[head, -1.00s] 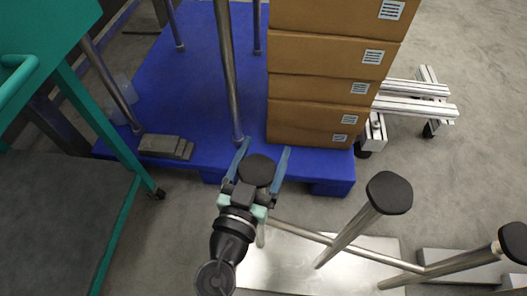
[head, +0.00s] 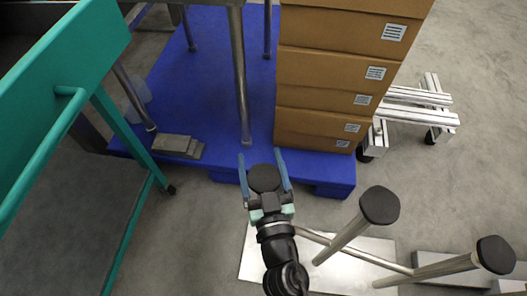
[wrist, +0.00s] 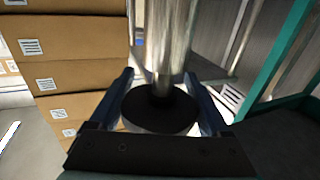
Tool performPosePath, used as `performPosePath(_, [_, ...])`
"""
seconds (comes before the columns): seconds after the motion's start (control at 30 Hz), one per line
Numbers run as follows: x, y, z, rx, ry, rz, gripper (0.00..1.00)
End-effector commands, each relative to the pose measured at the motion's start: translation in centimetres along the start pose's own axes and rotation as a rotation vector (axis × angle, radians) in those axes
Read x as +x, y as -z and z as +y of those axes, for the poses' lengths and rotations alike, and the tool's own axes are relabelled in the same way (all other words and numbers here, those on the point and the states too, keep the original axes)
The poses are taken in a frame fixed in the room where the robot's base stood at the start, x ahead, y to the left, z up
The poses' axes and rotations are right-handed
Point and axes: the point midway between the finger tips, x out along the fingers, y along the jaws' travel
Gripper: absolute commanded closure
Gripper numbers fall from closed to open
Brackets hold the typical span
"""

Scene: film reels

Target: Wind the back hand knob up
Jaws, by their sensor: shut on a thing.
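Three metal posts with round black caps stand at the lower middle and right of the head view. The rearmost black knob (head: 264,178) sits between the two blue fingers of my gripper (head: 262,158). In the wrist view the same black disc (wrist: 160,110) lies between the fingers (wrist: 160,85), and a shiny metal post shows directly above it. My gripper is shut on this knob. The other two knobs, the middle one (head: 380,205) and the right one (head: 495,254), stand free. The gripped knob's own post is mostly hidden by my gripper in the head view.
A metal base plate (head: 342,259) lies under the posts. Behind is a blue pallet (head: 222,80) with stacked cardboard boxes (head: 330,98) and metal legs. A teal cart (head: 70,75) stands close on the left. A metal wheeled frame (head: 415,110) is at the right.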

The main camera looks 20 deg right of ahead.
Motion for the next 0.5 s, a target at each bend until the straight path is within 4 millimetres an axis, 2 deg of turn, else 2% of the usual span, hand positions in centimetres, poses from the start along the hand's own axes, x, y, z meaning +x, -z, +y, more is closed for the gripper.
performPosePath(0.2, [-0.1,0.7,-0.7,-0.001,0.168,-0.012,0.75])
performPosePath(0.5, [-0.3,-0.1,-1.5,0.000,0.412,-0.010,0.75])
